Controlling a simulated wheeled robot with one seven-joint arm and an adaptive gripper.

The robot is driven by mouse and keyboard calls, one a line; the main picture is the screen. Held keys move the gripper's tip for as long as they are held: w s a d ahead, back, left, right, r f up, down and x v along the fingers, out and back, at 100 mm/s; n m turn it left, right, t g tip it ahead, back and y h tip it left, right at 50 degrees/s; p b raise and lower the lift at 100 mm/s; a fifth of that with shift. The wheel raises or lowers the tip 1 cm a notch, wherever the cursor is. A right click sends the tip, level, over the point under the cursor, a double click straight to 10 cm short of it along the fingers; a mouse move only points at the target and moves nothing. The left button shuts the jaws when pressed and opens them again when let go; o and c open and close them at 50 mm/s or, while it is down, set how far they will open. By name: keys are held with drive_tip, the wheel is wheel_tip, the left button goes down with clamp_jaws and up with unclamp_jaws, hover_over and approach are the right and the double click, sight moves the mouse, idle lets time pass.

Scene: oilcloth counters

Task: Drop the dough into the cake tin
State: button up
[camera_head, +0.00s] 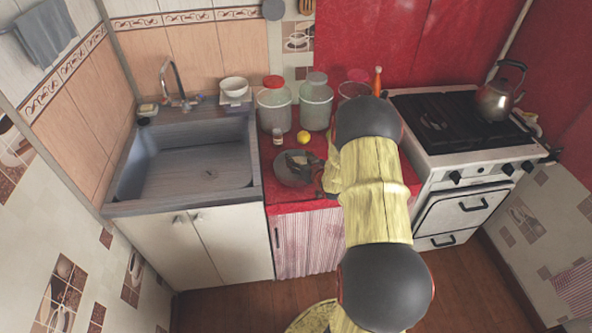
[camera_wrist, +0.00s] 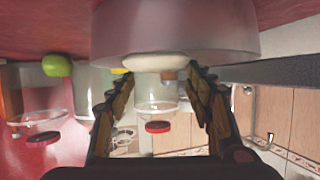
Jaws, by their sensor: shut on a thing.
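The cake tin (camera_head: 287,177) is a round grey tin on the red counter, right of the sink. In the wrist view, which is upside down, its pale wall (camera_wrist: 180,35) fills the top middle. My gripper (camera_head: 312,165) is at the tin's right side in the head view. Its fingers (camera_wrist: 157,78) are shut on the dough, a pale, smooth, flattened lump (camera_wrist: 157,62). The dough (camera_head: 299,157) shows at the tin's opening in the head view. I cannot tell whether it touches the tin. My arm hides the counter to the right.
A yellow lemon (camera_head: 304,137) and a small bottle (camera_head: 278,136) stand behind the tin. Large glass jars (camera_head: 274,108) stand at the back. A green fruit (camera_wrist: 57,66) shows in the wrist view. The sink (camera_head: 185,165) is left, the stove (camera_head: 460,125) right.

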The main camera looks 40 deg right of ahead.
drive_tip(key=o, duration=1.8)
drive_tip(key=shift+o, duration=0.3)
drive_tip(key=v, duration=1.2)
drive_tip(key=shift+r, duration=0.1)
